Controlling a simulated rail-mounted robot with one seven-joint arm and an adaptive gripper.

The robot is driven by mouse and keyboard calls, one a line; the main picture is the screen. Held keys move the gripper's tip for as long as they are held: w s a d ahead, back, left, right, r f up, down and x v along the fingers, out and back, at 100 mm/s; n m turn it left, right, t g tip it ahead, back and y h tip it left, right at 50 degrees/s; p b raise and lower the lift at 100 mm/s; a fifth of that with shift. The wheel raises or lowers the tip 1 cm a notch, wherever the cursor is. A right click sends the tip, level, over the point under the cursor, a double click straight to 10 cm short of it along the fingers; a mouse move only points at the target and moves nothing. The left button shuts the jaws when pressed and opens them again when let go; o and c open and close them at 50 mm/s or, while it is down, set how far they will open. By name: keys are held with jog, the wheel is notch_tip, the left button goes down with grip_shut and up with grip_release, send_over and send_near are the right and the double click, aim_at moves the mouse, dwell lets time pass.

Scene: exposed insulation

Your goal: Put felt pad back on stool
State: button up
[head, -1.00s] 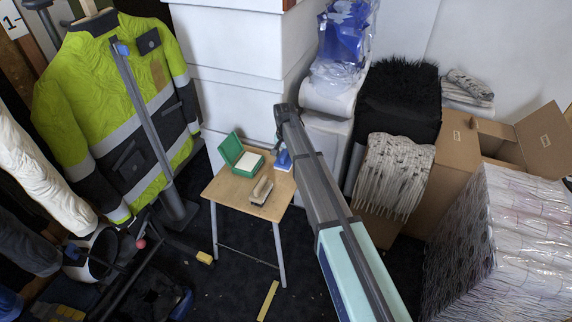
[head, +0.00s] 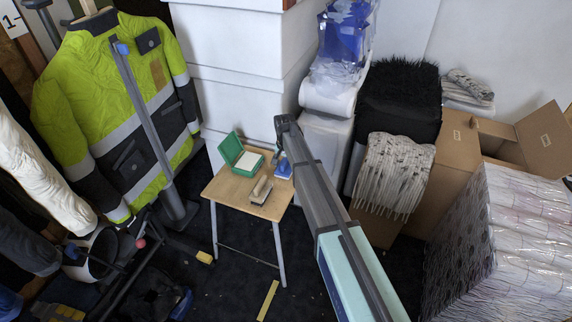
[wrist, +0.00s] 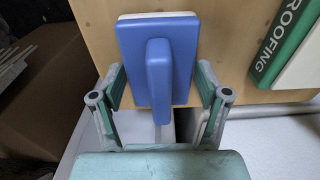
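The likely felt pad is a blue block with a raised blue handle and a pale layer under it (wrist: 185,50). It shows at the right rear of the small wooden stool top (head: 228,188), where it is a small blue patch (head: 284,169). In the wrist view it lies over the wooden stool top (wrist: 100,40), its near end at the stool's edge. My gripper (wrist: 160,80) is open, one finger on each side of the pad's near part, with gaps to the handle. I cannot tell whether the fingers touch the pad's sides.
An open green box (head: 235,152) with a white inside stands on the stool; its "ROOFING" lettering shows in the wrist view (wrist: 285,40). A brush-like tool (head: 261,190) lies on the stool's front. White boxes stand behind; a cardboard box (head: 480,140) is at right.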

aim_at(285, 161)
jog(key=shift+r, duration=0.15)
notch_tip(285, 161, up, 13)
jog(key=shift+s+f+p, duration=0.2)
jog(key=shift+s+p, duration=0.05)
jog(key=shift+p, duration=0.05)
dwell(0.5)
jog(key=shift+a, duration=0.1)
